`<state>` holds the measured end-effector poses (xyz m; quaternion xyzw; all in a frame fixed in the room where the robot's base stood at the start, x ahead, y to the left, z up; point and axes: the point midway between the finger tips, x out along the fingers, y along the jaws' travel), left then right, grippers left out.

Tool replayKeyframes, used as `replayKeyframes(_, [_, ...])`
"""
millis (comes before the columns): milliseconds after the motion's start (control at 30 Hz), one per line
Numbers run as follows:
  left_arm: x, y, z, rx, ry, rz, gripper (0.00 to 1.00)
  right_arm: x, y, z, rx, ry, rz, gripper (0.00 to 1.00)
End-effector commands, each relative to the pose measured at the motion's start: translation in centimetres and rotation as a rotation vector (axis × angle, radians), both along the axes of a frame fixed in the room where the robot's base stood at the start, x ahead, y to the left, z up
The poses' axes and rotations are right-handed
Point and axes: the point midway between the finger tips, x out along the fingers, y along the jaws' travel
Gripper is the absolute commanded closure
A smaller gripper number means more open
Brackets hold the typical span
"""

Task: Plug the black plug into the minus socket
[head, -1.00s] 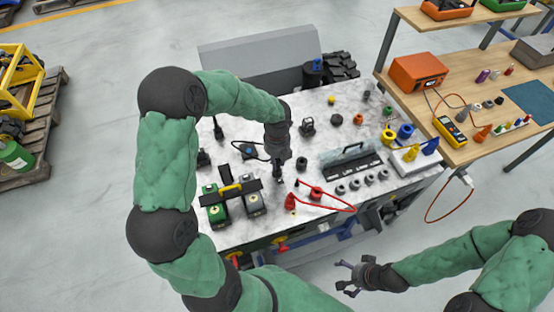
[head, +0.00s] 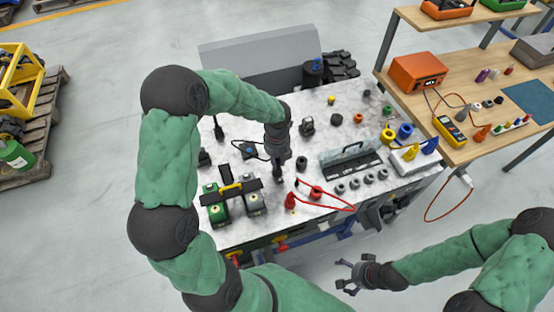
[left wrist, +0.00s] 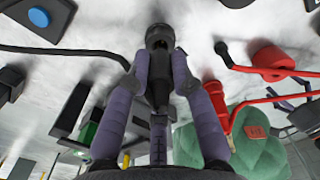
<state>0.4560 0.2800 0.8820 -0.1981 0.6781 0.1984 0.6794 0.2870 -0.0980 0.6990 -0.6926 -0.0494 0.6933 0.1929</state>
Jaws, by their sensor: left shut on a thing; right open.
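My left gripper (head: 278,177) points down over the marble-topped bench, between the green and grey boxes and the red parts. In the left wrist view its fingers (left wrist: 159,75) are shut on the black plug (left wrist: 158,42), a dark round-ended body. The black cable (left wrist: 60,50) comes in from the left towards the plug. The head view does not show the plug clearly behind the fingers. I cannot make out a minus mark, so I cannot tell which part is the minus socket. My right gripper (head: 346,278) is open and empty, in front of the bench.
The green box (head: 216,205) and grey box (head: 251,202) stand left of my left gripper. A red plug-like part (head: 290,201), a red ring (head: 316,193) with a red cable, and a black ring (head: 301,163) lie to its right. A clear case (head: 351,161) is further right.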

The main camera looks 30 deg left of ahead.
Motion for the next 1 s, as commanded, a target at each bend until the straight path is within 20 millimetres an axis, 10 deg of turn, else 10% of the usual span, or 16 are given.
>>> replayKeyframes(1000, [0.0,0.0,-1.8,0.0,0.0,0.0,1.0,0.0,0.0,-0.8,0.0,0.0,0.0,0.08])
